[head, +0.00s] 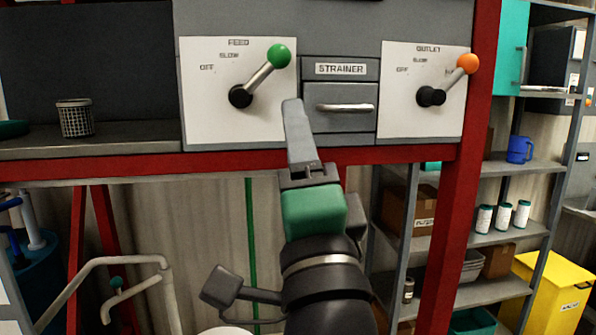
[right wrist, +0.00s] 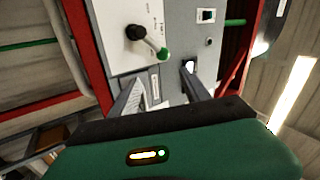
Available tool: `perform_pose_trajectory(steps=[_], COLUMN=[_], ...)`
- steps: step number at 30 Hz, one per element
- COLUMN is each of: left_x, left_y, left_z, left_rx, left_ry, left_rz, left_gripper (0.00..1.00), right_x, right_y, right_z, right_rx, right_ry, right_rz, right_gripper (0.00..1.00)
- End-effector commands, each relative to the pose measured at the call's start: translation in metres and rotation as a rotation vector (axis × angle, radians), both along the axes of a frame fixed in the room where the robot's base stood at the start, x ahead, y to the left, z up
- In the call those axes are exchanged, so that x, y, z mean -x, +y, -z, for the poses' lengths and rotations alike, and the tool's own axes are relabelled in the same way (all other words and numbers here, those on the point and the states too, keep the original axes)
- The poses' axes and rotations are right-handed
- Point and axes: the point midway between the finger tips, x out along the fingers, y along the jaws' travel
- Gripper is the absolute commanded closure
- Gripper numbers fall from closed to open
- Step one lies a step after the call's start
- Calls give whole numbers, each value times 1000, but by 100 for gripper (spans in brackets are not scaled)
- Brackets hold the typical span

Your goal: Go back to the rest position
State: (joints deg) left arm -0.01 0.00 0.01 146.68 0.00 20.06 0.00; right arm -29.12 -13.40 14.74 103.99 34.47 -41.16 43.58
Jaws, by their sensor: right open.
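My right gripper (head: 294,112) reaches up from below in the head view, in front of the panel between the FEED plate and the STRAINER drawer. In the right wrist view the gripper (right wrist: 161,82) has its two fingers apart, with nothing between them. The green-knobbed feed lever (head: 262,74) points up and right, just above the fingertips; it also shows in the right wrist view (right wrist: 150,44). Whether a finger touches the panel, I cannot tell. The orange-knobbed outlet lever (head: 452,79) also points up and right. My left gripper is out of view.
The STRAINER drawer (head: 340,123) looks shut. A mesh basket (head: 75,118) stands on the grey ledge at left. A red frame beam (head: 120,168) runs below the panel. Shelves (head: 515,170) with a blue jug (head: 519,149) and a yellow bin (head: 548,290) stand at right.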

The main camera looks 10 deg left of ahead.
Motion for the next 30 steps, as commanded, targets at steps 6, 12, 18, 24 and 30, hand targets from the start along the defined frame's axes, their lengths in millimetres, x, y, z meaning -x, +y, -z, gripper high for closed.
perform_pose_trajectory(steps=[6,12,18,24,30], left_x=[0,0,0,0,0], left_y=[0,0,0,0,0], left_z=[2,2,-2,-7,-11], left_rx=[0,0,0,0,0], left_ry=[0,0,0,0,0], left_rz=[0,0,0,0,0], left_gripper=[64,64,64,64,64], right_x=[7,4,-52,-104,-87], right_y=[-3,-2,-6,-54,-136], right_z=[5,8,96,267,431], right_rx=[0,12,316,814,1242], right_ry=[1,6,139,411,721], right_rz=[0,4,86,142,70], right_gripper=[45,45,45,45,45])
